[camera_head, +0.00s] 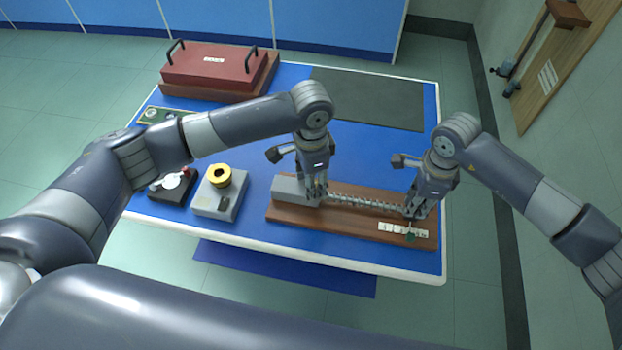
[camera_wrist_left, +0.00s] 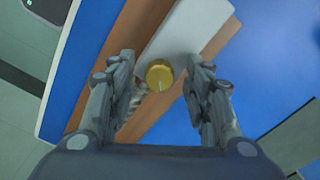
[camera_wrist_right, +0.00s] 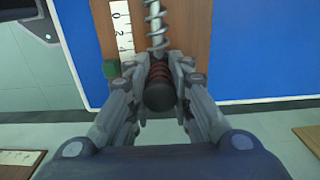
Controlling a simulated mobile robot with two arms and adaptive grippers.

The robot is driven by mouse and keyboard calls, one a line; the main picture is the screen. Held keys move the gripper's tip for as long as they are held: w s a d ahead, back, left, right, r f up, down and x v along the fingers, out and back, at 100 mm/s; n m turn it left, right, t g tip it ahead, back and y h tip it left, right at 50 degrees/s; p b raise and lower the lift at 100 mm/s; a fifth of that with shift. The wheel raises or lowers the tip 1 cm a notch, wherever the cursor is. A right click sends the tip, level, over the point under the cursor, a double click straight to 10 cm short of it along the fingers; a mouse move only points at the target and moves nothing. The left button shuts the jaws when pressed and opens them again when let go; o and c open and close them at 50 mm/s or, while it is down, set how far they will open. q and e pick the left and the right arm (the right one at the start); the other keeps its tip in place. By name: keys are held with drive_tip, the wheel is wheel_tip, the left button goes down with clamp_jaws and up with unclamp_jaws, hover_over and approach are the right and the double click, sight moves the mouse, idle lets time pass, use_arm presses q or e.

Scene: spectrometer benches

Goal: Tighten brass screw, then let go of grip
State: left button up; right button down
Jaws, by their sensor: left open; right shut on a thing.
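The brass screw (camera_wrist_left: 159,75) is a round gold knob with a pale line on it, set in the grey block (camera_head: 291,188) on the wooden board. In the left wrist view it sits between the two open fingers of my left gripper (camera_wrist_left: 159,93), which are apart from it. In the head view my left gripper (camera_head: 316,190) hides the screw. My right gripper (camera_head: 412,212) is shut on a dark ribbed grip (camera_wrist_right: 159,88) at the right end of the coil spring (camera_head: 365,202). The spring runs along the board from the block to this grip.
A white scale (camera_head: 395,229) and a small green piece (camera_wrist_right: 111,69) lie beside the spring. A grey box with a yellow ring (camera_head: 219,175) and a black-based device (camera_head: 172,184) stand left of the board. A red lidded case (camera_head: 215,67) and dark mat (camera_head: 368,98) are behind.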

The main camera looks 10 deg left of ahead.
use_arm(q)
drive_tip(key=shift+c, duration=0.2)
use_arm(e)
drive_tip(key=shift+d, duration=0.1)
use_arm(q)
drive_tip(key=c, duration=1)
drive_tip(key=m, duration=0.3)
drive_tip(key=shift+m, duration=0.4)
drive_tip(key=m, duration=0.3)
drive_tip(key=shift+w+m, duration=0.1)
drive_tip(key=shift+m, duration=0.2)
drive_tip(key=m, duration=0.6)
drive_tip(key=shift+m, duration=0.3)
